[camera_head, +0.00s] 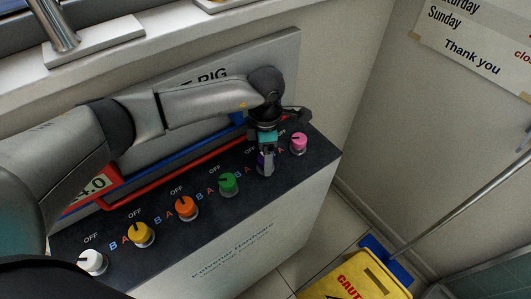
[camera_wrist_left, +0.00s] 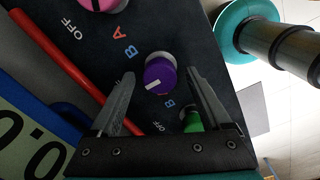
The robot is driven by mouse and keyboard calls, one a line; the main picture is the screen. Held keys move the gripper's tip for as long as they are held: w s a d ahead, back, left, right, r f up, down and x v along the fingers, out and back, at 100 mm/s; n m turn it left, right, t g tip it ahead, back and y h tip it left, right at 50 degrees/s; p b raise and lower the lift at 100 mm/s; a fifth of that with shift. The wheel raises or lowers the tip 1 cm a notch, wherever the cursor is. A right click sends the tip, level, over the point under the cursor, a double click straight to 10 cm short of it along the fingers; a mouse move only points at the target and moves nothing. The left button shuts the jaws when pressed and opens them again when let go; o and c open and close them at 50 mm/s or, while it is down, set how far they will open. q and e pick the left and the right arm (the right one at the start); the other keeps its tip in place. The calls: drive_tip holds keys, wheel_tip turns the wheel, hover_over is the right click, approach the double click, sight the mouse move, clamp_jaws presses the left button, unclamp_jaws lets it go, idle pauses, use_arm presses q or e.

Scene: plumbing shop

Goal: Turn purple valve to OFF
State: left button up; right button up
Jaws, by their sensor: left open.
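The purple valve (camera_head: 266,168) is a round knob on the dark sloped panel, between the green and pink knobs. In the left wrist view the purple valve (camera_wrist_left: 160,75) lies between the lines of my fingers, with a white pointer mark aimed down and to the left. My left gripper (camera_head: 267,158) is over it in the head view, covering part of it. In the left wrist view my left gripper (camera_wrist_left: 160,82) is open, one finger on each side of the knob, with a visible gap on both sides. I cannot tell which label the pointer faces; a finger covers some panel.
The dark panel (camera_head: 165,240) carries a row of knobs: white (camera_head: 93,262), yellow (camera_head: 142,235), orange (camera_head: 187,208), green (camera_head: 229,184) and pink (camera_head: 299,143). A red pipe (camera_head: 145,190) runs behind them. A yellow caution sign (camera_head: 355,277) stands on the floor at right.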

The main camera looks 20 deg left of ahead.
use_arm(q)
wheel_tip(320, 180, up, 15)
drive_tip(key=shift+s+r, duration=0.15)
drive_tip(key=shift+s, duration=0.05)
idle(0.3)
idle(0.4)
